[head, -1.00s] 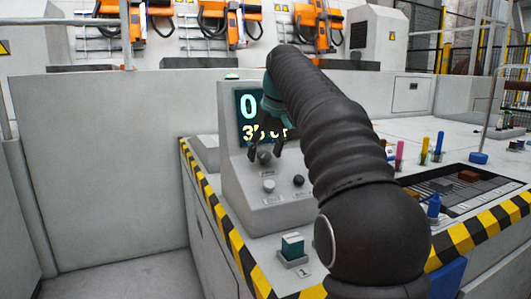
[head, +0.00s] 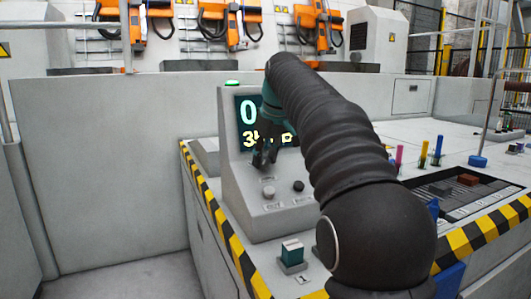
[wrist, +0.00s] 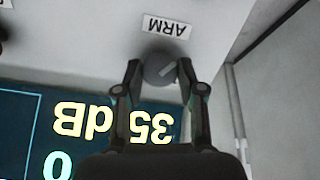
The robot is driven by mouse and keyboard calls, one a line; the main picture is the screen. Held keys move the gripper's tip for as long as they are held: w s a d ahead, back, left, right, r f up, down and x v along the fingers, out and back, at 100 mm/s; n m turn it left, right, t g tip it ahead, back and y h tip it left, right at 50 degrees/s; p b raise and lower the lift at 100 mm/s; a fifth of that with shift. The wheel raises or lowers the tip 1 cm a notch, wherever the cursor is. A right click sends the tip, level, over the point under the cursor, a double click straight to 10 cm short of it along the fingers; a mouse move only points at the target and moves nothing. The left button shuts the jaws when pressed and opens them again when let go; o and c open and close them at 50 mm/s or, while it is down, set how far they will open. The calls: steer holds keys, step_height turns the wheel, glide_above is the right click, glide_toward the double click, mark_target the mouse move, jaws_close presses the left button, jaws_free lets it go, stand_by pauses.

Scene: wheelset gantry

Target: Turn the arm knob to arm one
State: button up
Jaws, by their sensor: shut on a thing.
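The arm knob (wrist: 160,70) is a round grey knob with a light pointer line, below an upside-down ARM label (wrist: 166,26) in the wrist view. The pointer line slants up to the right there. My gripper (wrist: 159,66) has one fingertip on each side of the knob and is shut on it. In the head view my gripper (head: 264,160) is at the sloped console (head: 235,180), just below its display, and hides most of this knob. The display (wrist: 100,115) reads 35 dB, upside down in the wrist view.
Lower on the console are a grey knob (head: 268,192) and a black knob (head: 299,186). A teal button (head: 292,252) stands in front, and a green lamp (head: 232,83) is on top. Coloured pegs (head: 423,155) and a dark tray (head: 465,190) are to the right.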

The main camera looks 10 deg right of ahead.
steer(key=n+p, duration=0.1)
steer(key=n, duration=0.2)
steer(key=shift+n, duration=1.8)
steer(key=o, duration=1.1)
steer(key=shift+a, duration=0.1)
steer(key=shift+o, duration=0.2)
steer(key=a+v, duration=0.1)
steer(key=v, duration=1.1)
steer(key=shift+d, duration=0.3)
